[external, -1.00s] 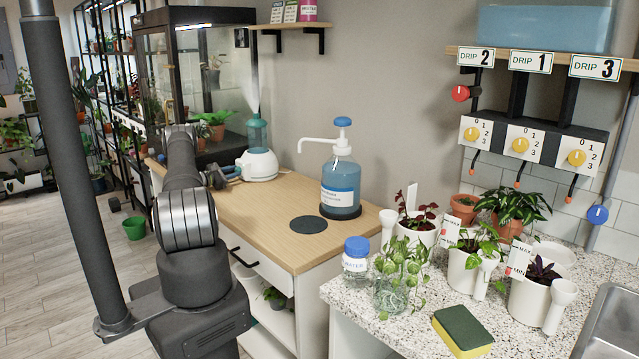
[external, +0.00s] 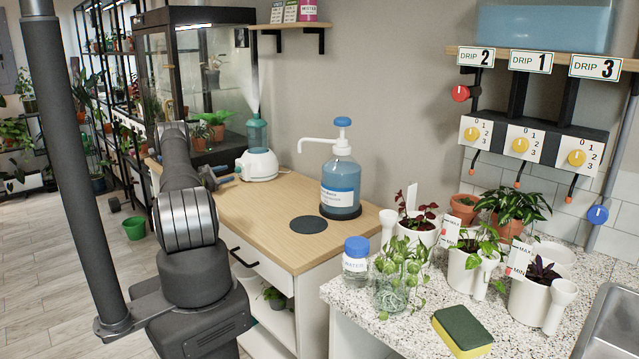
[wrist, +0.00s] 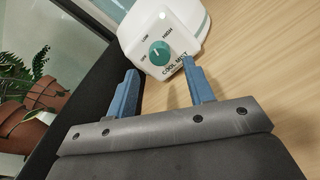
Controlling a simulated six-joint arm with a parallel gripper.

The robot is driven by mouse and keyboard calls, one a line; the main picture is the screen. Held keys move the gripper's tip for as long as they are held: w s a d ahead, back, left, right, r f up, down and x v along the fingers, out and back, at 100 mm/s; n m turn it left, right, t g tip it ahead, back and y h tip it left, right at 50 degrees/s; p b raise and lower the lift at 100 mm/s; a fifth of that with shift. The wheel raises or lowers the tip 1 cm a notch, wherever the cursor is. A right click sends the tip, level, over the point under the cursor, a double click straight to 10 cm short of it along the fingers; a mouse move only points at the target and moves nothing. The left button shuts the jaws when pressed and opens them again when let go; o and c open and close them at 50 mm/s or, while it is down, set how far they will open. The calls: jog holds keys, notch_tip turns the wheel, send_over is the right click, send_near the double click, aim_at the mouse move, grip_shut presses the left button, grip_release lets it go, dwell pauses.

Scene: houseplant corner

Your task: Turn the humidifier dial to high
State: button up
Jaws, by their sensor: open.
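The humidifier (external: 259,165) is a white unit with a teal bottle on top, at the back of the wooden counter. Mist rises above it. In the wrist view its front panel (wrist: 168,28) shows the teal dial (wrist: 159,53) with OFF, LOW and HIGH around it and COOL MIST below. I cannot tell for sure which label the dial points to. My gripper (wrist: 159,68) is open, its blue fingers apart, with the dial between and just beyond the fingertips, not touching it. In the external view my gripper (external: 224,181) is just left of the humidifier.
A glass plant cabinet (external: 190,80) stands behind and left of the humidifier. Potted plants (wrist: 40,105) show at left in the wrist view. A pump bottle (external: 341,185) and a dark round mat (external: 308,224) sit to the right. The wooden counter between is clear.

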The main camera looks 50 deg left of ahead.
aim_at(236, 171)
jog(key=s, duration=1.3)
jog(key=shift+s, duration=0.35)
jog(key=n, duration=0.2)
jog(key=d+n, duration=0.1)
jog(key=n, duration=0.1)
jog(key=shift+s+n+y, duration=0.1)
jog(key=shift+n+y, duration=0.2)
jog(key=shift+w+n, duration=0.3)
jog(key=shift+w, duration=0.25)
jog(key=w, duration=1.6)
jog(key=shift+w+a, duration=0.15)
jog(key=shift+a, duration=0.25)
